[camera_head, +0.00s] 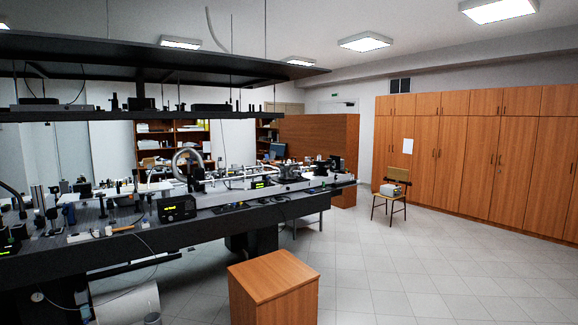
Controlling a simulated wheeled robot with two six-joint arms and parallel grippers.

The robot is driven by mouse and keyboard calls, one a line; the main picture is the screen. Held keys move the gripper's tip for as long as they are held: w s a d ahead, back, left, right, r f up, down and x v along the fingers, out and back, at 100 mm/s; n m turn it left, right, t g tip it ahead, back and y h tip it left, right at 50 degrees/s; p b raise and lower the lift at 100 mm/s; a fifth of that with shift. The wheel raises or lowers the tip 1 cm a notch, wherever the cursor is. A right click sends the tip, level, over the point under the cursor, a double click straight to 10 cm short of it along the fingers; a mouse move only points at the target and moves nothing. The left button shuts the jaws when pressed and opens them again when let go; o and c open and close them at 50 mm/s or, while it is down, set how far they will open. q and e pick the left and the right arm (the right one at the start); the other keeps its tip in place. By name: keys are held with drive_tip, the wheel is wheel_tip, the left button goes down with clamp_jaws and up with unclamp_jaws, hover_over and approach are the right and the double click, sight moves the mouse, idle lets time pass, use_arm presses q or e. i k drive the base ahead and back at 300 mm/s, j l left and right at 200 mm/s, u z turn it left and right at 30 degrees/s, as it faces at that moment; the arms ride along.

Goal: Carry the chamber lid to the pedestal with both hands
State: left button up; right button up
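A wooden block with a flat, bare top, which looks like the pedestal (272,272), stands on the floor at the bottom centre. I cannot pick out the chamber lid for certain among the crowded equipment. A dark, round-looking part (288,171) sits on the far right part of the optical table, but it is too small to identify. Neither of my grippers shows in the head view.
A long black optical table (215,228) crowded with instruments fills the left, with a dark shelf (60,115) above it. A pale cylinder (128,302) is below it. A chair (391,196) holding a box stands before wooden cabinets (480,150). The tiled floor (430,270) at right is clear.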

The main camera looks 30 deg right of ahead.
sight(284, 266)
drive_tip(key=i+l+z, duration=0.95)
drive_tip(key=i+z, duration=0.35)
drive_tip(key=i, duration=0.2)
drive_tip(key=i+z, duration=0.4)
drive_tip(key=i, duration=0.15)
drive_tip(key=i+j+z, duration=0.25)
drive_tip(key=i+z, duration=0.2)
drive_tip(key=i+l+z, duration=0.1)
drive_tip(key=i, duration=0.8)
drive_tip(key=i+l+z, duration=0.1)
drive_tip(key=i, duration=0.8)
drive_tip(key=i+j+u, duration=0.25)
drive_tip(key=u, duration=0.2)
drive_tip(key=i+j+u, duration=0.1)
drive_tip(key=i+u, duration=0.75)
drive_tip(key=i+l+u, duration=0.1)
drive_tip(key=i+u, duration=0.3)
drive_tip(key=i+l+u, duration=0.2)
drive_tip(key=u, duration=0.25)
drive_tip(key=i, duration=0.05)
